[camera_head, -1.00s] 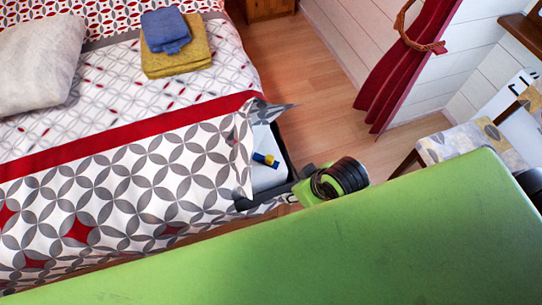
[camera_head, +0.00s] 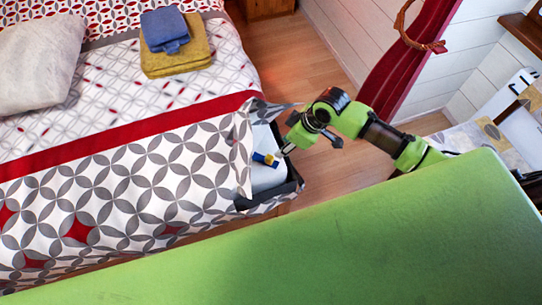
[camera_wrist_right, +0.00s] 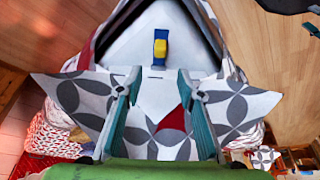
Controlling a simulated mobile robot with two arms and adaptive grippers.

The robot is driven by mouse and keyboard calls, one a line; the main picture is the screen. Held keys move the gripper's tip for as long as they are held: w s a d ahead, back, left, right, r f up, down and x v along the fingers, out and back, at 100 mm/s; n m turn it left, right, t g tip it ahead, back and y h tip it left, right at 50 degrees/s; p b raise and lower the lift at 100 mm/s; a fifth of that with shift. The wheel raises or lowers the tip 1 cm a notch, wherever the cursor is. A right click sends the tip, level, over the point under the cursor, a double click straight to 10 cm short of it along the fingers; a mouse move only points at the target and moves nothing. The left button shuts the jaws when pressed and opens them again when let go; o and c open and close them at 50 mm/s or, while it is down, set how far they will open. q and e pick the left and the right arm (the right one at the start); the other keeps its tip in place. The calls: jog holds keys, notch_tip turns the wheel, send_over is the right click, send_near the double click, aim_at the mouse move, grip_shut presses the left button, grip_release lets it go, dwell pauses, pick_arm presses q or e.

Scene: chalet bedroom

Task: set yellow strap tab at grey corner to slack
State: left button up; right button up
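A yellow strap tab (camera_head: 258,157) sits on a short blue strap (camera_head: 270,160) on the white surface at the dark grey corner (camera_head: 289,190) of the bed. In the right wrist view the yellow tab (camera_wrist_right: 160,48) stands upright over the blue strap (camera_wrist_right: 161,34), ahead of the fingertips. My right gripper (camera_head: 308,146) is just right of the corner; its fingers (camera_wrist_right: 158,74) are spread apart with nothing between them. A gap shows between fingers and tab. My left gripper is in neither view.
The patterned duvet (camera_head: 150,185) covers the bed, with a loose flap beside the corner. Folded towels (camera_head: 178,57) and a pillow (camera_head: 38,62) lie on it. A red curtain (camera_head: 400,70) and a chair (camera_head: 500,140) are at the right. Wood floor (camera_head: 290,55) is clear between.

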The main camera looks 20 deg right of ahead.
aim_at(270, 157)
jog(key=b+x, duration=0.1)
jog(key=x, duration=1.1)
jog(key=shift+f, duration=0.2)
